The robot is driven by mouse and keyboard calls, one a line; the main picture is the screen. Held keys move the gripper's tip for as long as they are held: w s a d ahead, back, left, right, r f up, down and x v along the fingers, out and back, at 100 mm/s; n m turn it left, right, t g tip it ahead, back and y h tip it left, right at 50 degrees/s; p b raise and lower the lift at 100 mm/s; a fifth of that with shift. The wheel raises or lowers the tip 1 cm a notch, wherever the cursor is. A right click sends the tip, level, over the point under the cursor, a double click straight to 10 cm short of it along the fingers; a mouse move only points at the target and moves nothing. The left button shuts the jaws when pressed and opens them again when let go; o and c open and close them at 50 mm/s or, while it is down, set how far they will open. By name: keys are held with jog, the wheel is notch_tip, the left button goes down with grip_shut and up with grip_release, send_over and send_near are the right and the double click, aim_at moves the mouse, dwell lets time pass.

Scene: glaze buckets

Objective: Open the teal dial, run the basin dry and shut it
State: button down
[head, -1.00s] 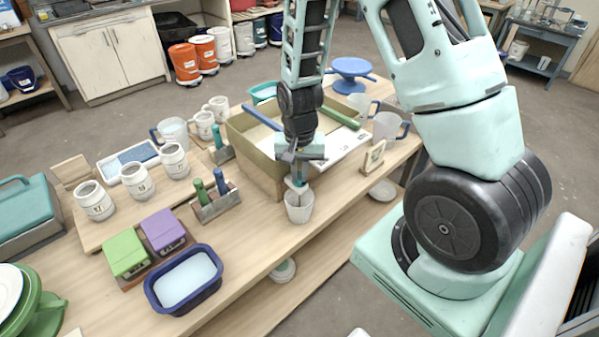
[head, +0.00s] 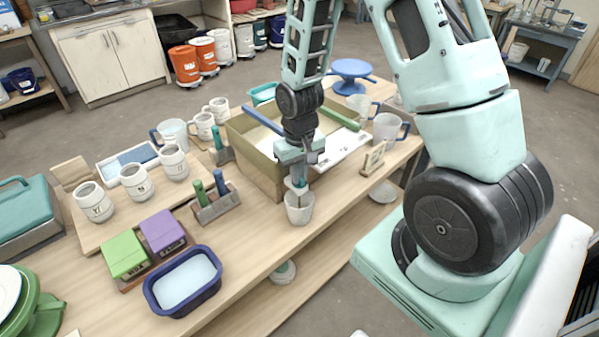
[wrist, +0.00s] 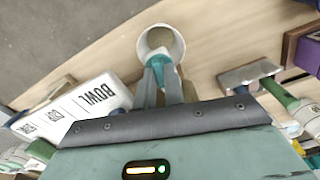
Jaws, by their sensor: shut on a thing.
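My gripper (head: 298,182) points down at the near corner of the olive-walled basin (head: 256,160). It is shut on the teal dial (head: 300,190). In the wrist view the teal dial (wrist: 161,66) sits between the fingertips (wrist: 160,82). A white cup (head: 299,209) stands upright directly below, near the table's front edge. The wrist view looks into the cup (wrist: 178,47); a grey-brown patch shows inside, and I cannot tell whether it is liquid. The basin's contents and any stream from its outlet are not clear.
A white board marked BOWL (wrist: 92,96) lies beside my gripper. A tool holder (head: 217,207), a green box (head: 124,254), a purple box (head: 162,232) and a navy tub (head: 184,281) stand to the left. Mugs stand behind and to the right.

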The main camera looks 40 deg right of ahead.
jog(key=c, duration=1.5)
grip_release()
